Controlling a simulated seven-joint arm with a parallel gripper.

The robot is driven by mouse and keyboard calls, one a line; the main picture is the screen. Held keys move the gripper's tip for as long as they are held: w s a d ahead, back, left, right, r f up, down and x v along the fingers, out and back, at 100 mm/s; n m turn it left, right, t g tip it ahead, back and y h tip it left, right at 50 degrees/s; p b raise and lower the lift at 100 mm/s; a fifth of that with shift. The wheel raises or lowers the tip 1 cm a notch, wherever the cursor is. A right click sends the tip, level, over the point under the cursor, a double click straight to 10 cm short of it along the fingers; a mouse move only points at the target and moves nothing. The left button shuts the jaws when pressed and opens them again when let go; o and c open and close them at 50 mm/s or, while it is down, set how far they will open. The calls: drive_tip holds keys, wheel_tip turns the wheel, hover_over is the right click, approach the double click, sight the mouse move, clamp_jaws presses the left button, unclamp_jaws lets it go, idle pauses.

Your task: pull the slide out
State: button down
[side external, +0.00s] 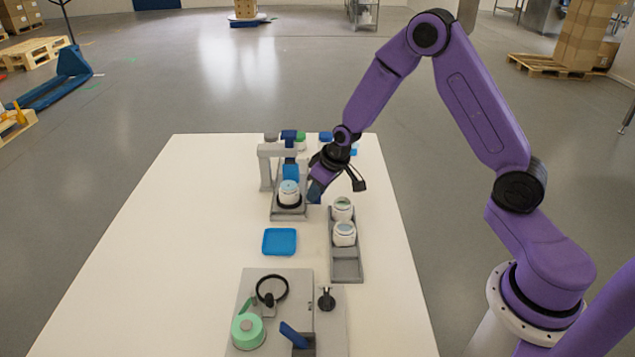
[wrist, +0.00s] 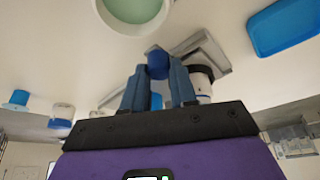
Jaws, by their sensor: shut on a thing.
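The grey filling station (side external: 265,170) stands near the far end of the table. A blue block (side external: 291,172) hangs over a white jar (side external: 289,192), which sits in a black ring on the station's grey base. My gripper (side external: 314,198) is low at the right side of the station, and its fingertips are hard to make out there. In the wrist view, my gripper (wrist: 157,82) is shut on a blue knob (wrist: 157,60) between its fingertips. Grey station parts (wrist: 205,50) and the black-ringed jar (wrist: 203,80) show just beyond. The slide's own body cannot be clearly told apart.
A grey rack (side external: 345,270) with two jars stands right and nearer the camera. A blue tray (side external: 279,242) lies in front of the station. A grey plate (side external: 277,320) with a green round part is at the near edge. Several capped jars stand behind. The left table is clear.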

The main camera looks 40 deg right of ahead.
drive_tip(key=shift+s+a, duration=0.25)
drive_tip(key=shift+a, duration=0.05)
drive_tip(key=c, duration=0.9)
unclamp_jaws()
drive_tip(key=shift+d, duration=0.1)
drive_tip(key=shift+r, duration=0.45)
drive_tip(key=v, duration=1.6)
drive_tip(key=shift+s+d+r, duration=0.1)
drive_tip(key=shift+r, duration=0.15)
